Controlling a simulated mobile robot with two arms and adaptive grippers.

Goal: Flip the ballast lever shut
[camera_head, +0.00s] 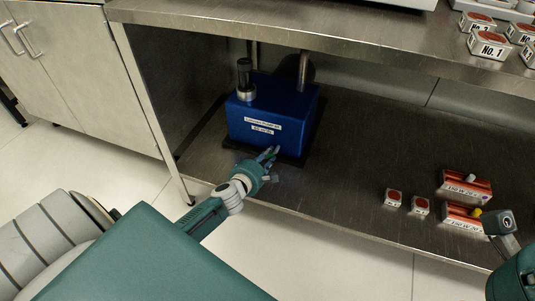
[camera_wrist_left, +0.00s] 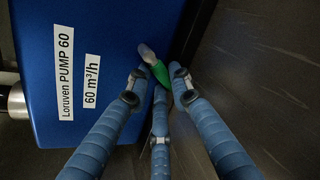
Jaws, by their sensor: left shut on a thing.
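A blue pump box (camera_head: 270,112) labelled "Loruven PUMP 60" and "60 m³/h" stands on the lower steel shelf. It fills the left of the left wrist view (camera_wrist_left: 75,25). A green lever with a pale grey tip (camera_wrist_left: 159,70) is at the box's right edge in that view. My left gripper (camera_head: 269,155) is at the box's lower front. In the left wrist view, its blue fingers (camera_wrist_left: 158,80) are closed around the green lever, with the pale tip poking out beyond them. The lever's base is hidden.
A dark cylinder (camera_head: 244,76) rises from the pump's top. Red-and-white boxes (camera_head: 465,185) and two small red-topped blocks (camera_head: 393,197) sit on the shelf at right. The steel upper shelf (camera_head: 300,38) overhangs the pump. The shelf between pump and boxes is clear.

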